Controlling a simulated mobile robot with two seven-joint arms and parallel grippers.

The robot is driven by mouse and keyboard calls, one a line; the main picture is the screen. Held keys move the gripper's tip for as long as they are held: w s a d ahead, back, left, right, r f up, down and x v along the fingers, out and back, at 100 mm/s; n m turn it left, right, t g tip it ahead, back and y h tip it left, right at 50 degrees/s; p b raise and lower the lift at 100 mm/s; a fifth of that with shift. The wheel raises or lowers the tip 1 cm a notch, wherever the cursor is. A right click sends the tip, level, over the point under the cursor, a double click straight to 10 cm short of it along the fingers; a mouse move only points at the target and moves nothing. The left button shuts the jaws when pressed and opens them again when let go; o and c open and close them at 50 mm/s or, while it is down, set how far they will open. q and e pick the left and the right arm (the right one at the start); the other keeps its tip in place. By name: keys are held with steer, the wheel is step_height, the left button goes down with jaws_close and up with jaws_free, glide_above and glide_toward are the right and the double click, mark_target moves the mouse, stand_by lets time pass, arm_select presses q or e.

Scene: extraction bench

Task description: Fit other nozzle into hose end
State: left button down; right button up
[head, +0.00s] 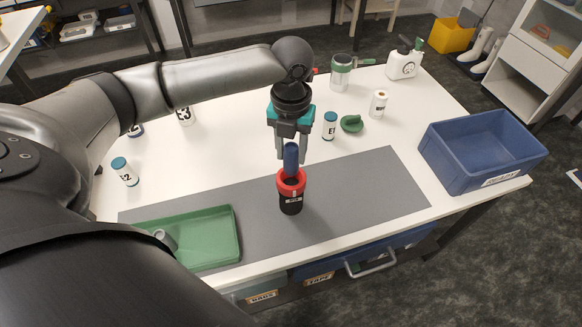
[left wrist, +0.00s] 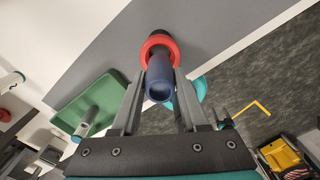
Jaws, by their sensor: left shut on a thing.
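My left gripper (head: 291,157) points down over the grey mat and is shut on a blue nozzle (head: 291,163). The hose end (head: 291,198), black with a red collar, stands upright on the mat directly below. The nozzle's lower end is at the red collar's opening; how deep it sits is hidden. In the left wrist view the blue nozzle (left wrist: 160,82) is between the fingers, with the red collar (left wrist: 158,43) around its far end. A grey nozzle-like piece (head: 164,239) lies in the green tray (head: 215,240); it also shows in the left wrist view (left wrist: 86,124). My right gripper is not in view.
Labelled bottles stand around: one (head: 329,125) just right of my gripper, another (head: 125,172) at left. A green lid-like piece (head: 352,124) and a white jar (head: 378,103) are behind. A blue crate (head: 470,170) is at right. The mat (head: 370,185) right of the hose end is clear.

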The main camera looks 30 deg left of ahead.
mark_target(291, 168)
arm_select(q)
step_height(291, 168, down, 6)
steer(key=shift+r+b, duration=0.25)
steer(key=shift+b, duration=0.2)
steer(key=shift+f, duration=0.1)
steer(key=shift+c, duration=2.1)
jaws_free()
step_height(291, 168, up, 12)
steer(key=shift+r+p, duration=0.15)
steer(key=shift+p, duration=0.9)
steer(key=shift+s, duration=0.1)
